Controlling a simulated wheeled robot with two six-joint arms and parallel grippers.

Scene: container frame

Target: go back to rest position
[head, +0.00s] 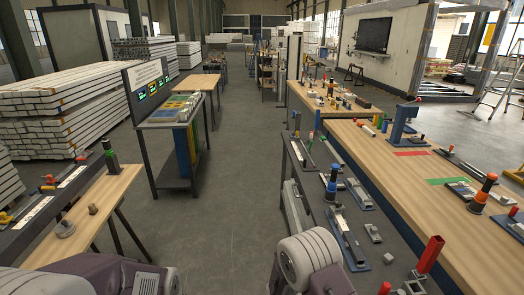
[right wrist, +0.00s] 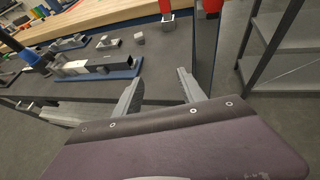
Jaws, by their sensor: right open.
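My right gripper (right wrist: 158,76) shows in the right wrist view with its two fingers spread apart and nothing between them. In the head view, parts of my two arms show along the bottom edge, at the left and the middle. The right gripper's fingers cannot be made out there. My left gripper is not in view.
A dark-topped bench with clamps and a red post (head: 428,254) stands close on the right, beside a long wooden table (head: 375,150). A small wooden table (head: 88,205) is at left. A console stand (head: 170,125) is ahead left. The floor (head: 235,190) between them is clear.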

